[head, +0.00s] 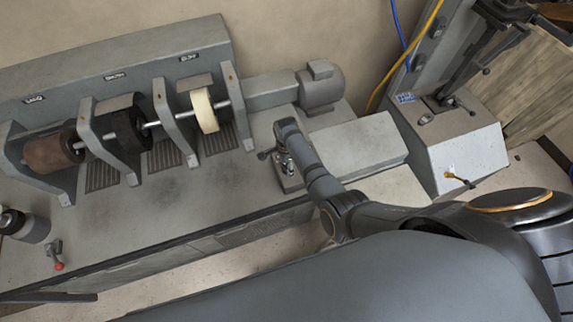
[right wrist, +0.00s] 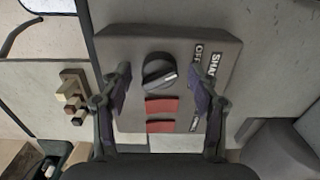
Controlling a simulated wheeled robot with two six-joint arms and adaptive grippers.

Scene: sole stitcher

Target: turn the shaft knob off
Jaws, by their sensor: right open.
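In the right wrist view, the round dark shaft knob (right wrist: 160,72) sits on a grey control box (right wrist: 130,48). Its pale pointer mark points right and slightly down. Labels beside it read "SHA…" (right wrist: 214,66), partly hidden, and "OFF" (right wrist: 198,50). My right gripper (right wrist: 159,84) is open, with one finger on each side of the knob and a visible gap to it. In the head view my right gripper (head: 287,168) is over the bench's front right part, and the arm hides the knob. I cannot make out my left gripper.
In the head view, finishing wheels (head: 125,125) and a motor (head: 321,88) stand behind. A red-tipped lever (head: 58,262) is at the front left.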

